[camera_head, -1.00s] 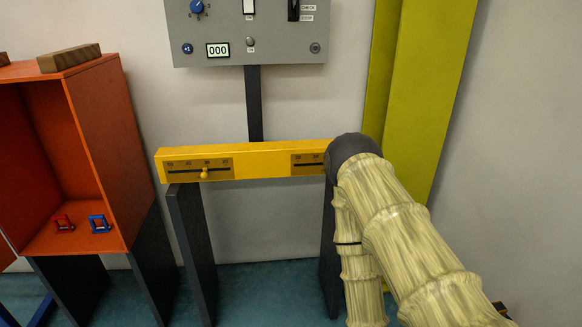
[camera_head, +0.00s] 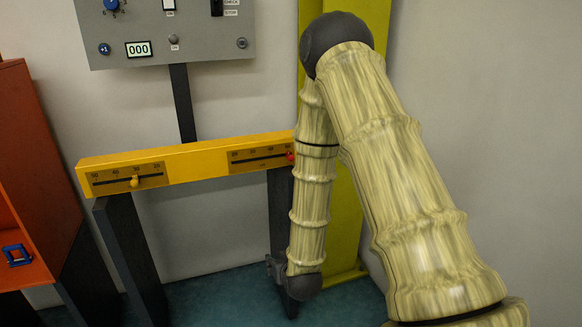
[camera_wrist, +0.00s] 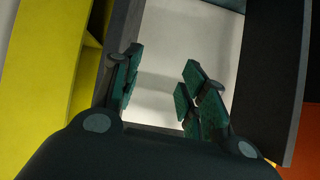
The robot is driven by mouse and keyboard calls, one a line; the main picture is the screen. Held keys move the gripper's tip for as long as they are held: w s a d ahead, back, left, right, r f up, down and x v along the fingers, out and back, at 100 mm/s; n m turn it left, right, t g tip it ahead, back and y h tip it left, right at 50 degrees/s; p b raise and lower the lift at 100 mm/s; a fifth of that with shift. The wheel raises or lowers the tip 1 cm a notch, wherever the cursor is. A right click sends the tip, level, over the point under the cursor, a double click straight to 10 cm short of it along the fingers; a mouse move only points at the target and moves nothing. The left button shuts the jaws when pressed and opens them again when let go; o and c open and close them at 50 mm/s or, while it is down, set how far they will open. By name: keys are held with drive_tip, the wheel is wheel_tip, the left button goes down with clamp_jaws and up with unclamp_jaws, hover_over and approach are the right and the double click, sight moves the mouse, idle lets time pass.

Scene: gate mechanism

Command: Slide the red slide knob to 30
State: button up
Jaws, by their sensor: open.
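The red slide knob (camera_head: 290,156) sits at the right end of the slot on the right-hand scale (camera_head: 258,158) of the yellow bar (camera_head: 205,162). The scale's small numbers are too blurred to read surely, and my arm stands close beside the bar's right end. My gripper (camera_wrist: 160,88) is open, with nothing between its dark teal finger pads in the wrist view. The red knob is not seen in the wrist view.
A yellow knob (camera_head: 134,181) sits on the bar's left-hand scale. A grey control panel (camera_head: 165,30) stands above on a dark post. An orange cabinet (camera_head: 40,150) is at the left. A yellow-green column (camera_head: 345,230) stands behind my arm.

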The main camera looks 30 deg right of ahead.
drive_tip(key=w+d+r+m+t+h+b, duration=0.1)
drive_tip(key=w+d+r+t, duration=0.15)
drive_tip(key=r, duration=0.35)
drive_tip(key=w+d+r+m+t+h+b, duration=0.1)
drive_tip(key=w+d+r, duration=0.3)
drive_tip(key=r, duration=0.2)
drive_tip(key=m+t+h+b, duration=0.1)
drive_tip(key=m+t+h, duration=0.1)
drive_tip(key=h, duration=0.1)
approach(291, 160)
drive_tip(key=b+x, duration=0.1)
drive_tip(key=x, duration=0.9)
drive_tip(key=shift+d, duration=0.1)
clamp_jaws()
